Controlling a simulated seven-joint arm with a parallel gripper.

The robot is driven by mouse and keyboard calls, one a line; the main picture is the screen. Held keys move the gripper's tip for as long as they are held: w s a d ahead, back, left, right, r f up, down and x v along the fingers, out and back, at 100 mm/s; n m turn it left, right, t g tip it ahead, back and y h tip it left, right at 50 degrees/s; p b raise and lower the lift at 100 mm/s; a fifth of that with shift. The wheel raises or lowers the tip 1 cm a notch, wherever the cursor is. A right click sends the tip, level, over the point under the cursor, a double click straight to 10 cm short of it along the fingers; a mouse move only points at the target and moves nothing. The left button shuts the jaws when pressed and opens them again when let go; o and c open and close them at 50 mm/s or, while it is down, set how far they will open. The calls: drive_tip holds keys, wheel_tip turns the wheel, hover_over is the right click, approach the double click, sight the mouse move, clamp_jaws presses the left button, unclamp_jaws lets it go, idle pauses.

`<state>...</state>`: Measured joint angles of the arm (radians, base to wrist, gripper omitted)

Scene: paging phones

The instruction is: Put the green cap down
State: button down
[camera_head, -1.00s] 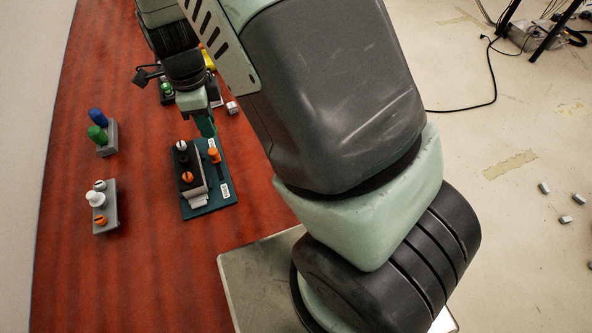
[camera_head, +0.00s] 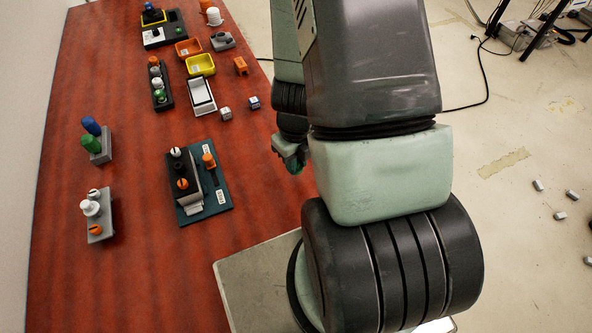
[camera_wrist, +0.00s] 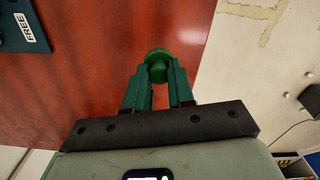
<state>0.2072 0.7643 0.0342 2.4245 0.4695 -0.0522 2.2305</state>
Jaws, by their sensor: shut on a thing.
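My gripper (camera_wrist: 156,84) is shut on the green cap (camera_wrist: 158,62), a round green piece held between the fingertips in the wrist view. Behind the cap lies the red-brown table (camera_wrist: 90,80), close to its edge, where pale floor begins on the right. I cannot tell how high the cap is above the table. In the head view my gripper (camera_head: 292,160) is at the table's right edge, right of the teal board (camera_head: 222,194). The cap is not clear there, as my arm covers much of that area.
The teal board carries a black box (camera_head: 178,172) with knobs and an orange-topped lever (camera_head: 209,161). Grey blocks with blue and green pegs (camera_head: 91,144) and white and orange knobs (camera_head: 96,217) stand left. Trays (camera_head: 200,66) and dice (camera_head: 226,113) lie farther back. The table between pegs and board is clear.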

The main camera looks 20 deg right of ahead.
sight(296, 179)
drive_tip(key=shift+f, duration=2.35)
drive_tip(key=shift+f, duration=0.1)
drive_tip(key=c, duration=1)
unclamp_jaws()
drive_tip(key=shift+o, duration=0.2)
